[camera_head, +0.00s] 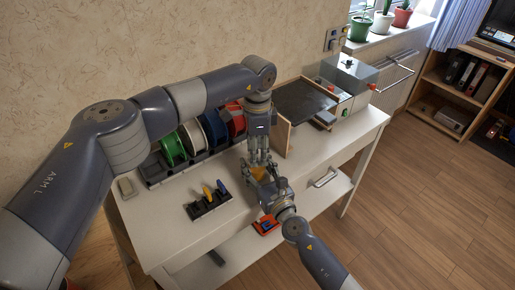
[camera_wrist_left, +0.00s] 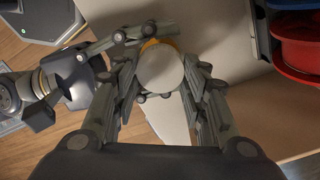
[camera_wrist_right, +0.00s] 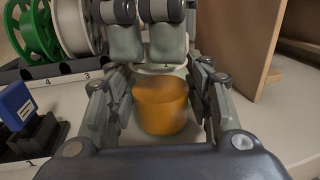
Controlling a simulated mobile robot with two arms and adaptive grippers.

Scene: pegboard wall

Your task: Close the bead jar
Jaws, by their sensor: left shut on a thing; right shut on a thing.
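The bead jar (camera_wrist_right: 160,108), with orange contents, stands between the fingers of my right gripper (camera_head: 266,180), which is shut on it. Its orange also shows in the head view (camera_head: 261,173). My left gripper (camera_head: 259,158) comes from above and is shut on the round, pale lid (camera_wrist_left: 161,75). In the right wrist view the lid (camera_wrist_right: 158,69) is at the jar's top, below the left fingers. In the left wrist view it covers most of the jar, with a little orange behind it. I cannot tell whether lid and rim touch.
A spool rack with green, white, blue and red spools (camera_head: 213,130) stands at the table's back. A small holder (camera_head: 208,203) with coloured tools is left of the jar. A wooden-sided box (camera_head: 307,103) stands behind right. The white tabletop (camera_head: 177,235) is bare at front left.

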